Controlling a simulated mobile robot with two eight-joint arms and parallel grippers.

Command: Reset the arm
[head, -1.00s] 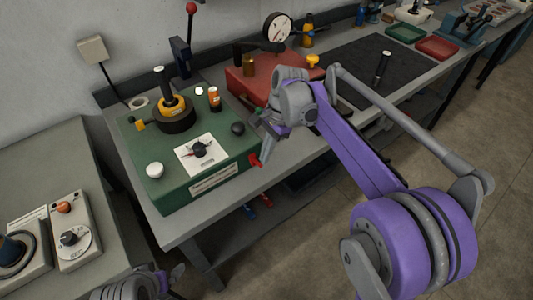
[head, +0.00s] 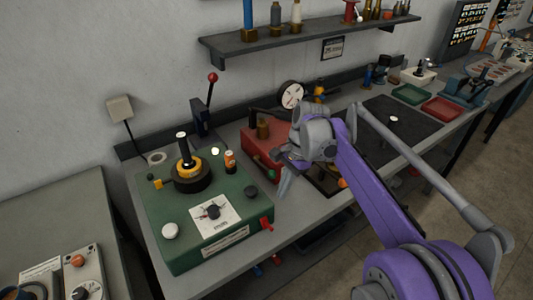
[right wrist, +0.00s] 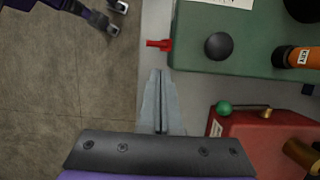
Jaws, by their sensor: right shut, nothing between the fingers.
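My right gripper (head: 284,188) is shut and empty. My purple right arm comes in from the lower right.
A red unit (head: 252,146) with a dial gauge (head: 291,94) stands behind my right gripper. The green box carries a black-and-yellow joystick (head: 187,172) and knobs. A wall shelf (head: 290,42) hangs above. Green and red trays (head: 441,110) lie farther right. The floor (right wrist: 60,100) is clear.

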